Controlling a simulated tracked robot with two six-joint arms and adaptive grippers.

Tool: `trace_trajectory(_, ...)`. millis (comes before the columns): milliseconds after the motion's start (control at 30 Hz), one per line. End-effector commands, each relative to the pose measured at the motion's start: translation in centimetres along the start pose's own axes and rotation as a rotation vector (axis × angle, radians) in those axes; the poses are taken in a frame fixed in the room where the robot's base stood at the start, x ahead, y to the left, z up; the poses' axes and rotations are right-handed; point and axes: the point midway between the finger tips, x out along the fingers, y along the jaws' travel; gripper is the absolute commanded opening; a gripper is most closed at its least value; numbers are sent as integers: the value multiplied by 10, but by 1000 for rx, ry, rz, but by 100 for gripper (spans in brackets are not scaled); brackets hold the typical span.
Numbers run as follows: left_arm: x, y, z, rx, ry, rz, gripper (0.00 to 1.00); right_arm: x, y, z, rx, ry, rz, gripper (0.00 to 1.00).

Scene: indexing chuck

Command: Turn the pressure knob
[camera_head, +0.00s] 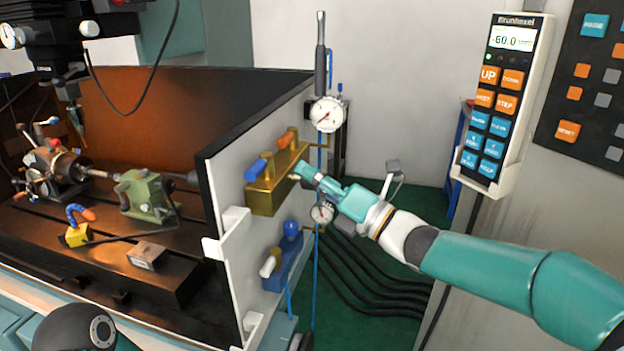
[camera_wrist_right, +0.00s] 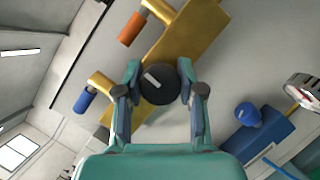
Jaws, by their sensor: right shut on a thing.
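The pressure knob (camera_wrist_right: 159,82) is round and black with a white pointer mark, in front of the brass valve block (camera_wrist_right: 180,45) in the wrist view. The pointer slants up and to the left there. My right gripper (camera_wrist_right: 160,88) has one finger on each side of the knob and is shut on it. In the head view my right gripper (camera_head: 303,172) reaches the right end of the brass block (camera_head: 262,200) and hides the knob. The block carries a blue-handled lever (camera_head: 255,170) and an orange-handled lever (camera_head: 286,139). My left gripper is not in view.
A pressure gauge (camera_head: 327,114) stands behind the block, and a smaller gauge (camera_head: 322,212) is below my gripper. A blue valve block (camera_head: 283,262) sits lower on the white panel (camera_head: 229,205). A control pendant (camera_head: 503,103) hangs at the right. Black hoses (camera_head: 375,275) lie on the floor.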

Motion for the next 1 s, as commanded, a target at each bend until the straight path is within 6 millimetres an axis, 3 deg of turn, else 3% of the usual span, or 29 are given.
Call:
trace_trajectory(267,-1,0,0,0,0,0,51,0,-1,0,170,4,-81,3)
trace_trajectory(700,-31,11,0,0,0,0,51,0,-1,1,468,14,-216,3)
trace_trajectory(1000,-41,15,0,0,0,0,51,-1,-4,-1,561,17,-258,3)
